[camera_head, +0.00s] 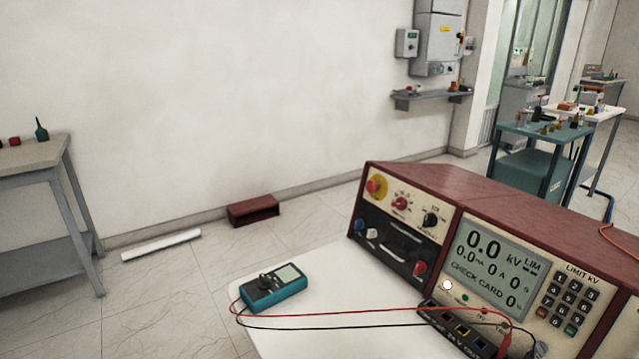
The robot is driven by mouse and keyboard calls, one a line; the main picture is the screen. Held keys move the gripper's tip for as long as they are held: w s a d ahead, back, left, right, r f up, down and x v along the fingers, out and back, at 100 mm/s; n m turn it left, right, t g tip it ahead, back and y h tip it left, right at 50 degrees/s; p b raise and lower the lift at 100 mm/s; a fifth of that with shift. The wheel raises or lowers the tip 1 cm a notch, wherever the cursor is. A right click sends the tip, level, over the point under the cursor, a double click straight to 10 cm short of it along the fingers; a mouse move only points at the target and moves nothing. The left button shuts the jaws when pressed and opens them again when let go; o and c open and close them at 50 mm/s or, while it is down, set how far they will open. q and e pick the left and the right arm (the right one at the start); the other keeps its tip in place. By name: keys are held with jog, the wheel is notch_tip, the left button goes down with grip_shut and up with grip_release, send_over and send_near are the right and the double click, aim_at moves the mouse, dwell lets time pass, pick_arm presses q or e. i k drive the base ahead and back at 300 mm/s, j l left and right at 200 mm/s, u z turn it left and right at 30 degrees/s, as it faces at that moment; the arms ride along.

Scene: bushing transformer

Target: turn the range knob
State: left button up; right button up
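A maroon test instrument (530,225) with cream front panels stands on the white table. Its left panel carries a red knob (400,203) with a scale around it and a black knob (430,219) to its right. A red button on a yellow disc (376,187) sits at the far left. A teal multimeter (275,289) with a dark dial lies on the table, left of the instrument. The knob labels are too small to read, so I cannot tell which one is marked range. Neither of my grippers shows in this view.
Red and black leads (370,317) run from the multimeter across the white table (330,285) to a dark terminal block (455,328). The instrument's display (490,258) reads 0.0 kV. A grey bench (30,153) stands at left; the table between multimeter and instrument is mostly clear.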

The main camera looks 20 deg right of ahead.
aim_at(430, 221)
jog(key=i+j+z, duration=0.1)
jog(key=i+z, duration=0.35)
jog(key=i, duration=0.15)
jog(key=i+j+z, duration=0.9)
jog(key=i, duration=0.15)
jog(key=i+j+z, duration=0.2)
jog(key=z, duration=0.25)
jog(key=i+j+z, duration=0.15)
jog(key=j+z, duration=0.25)
jog(key=i+j+z, duration=0.1)
jog(key=j+z, duration=0.75)
jog(key=j, duration=0.1)
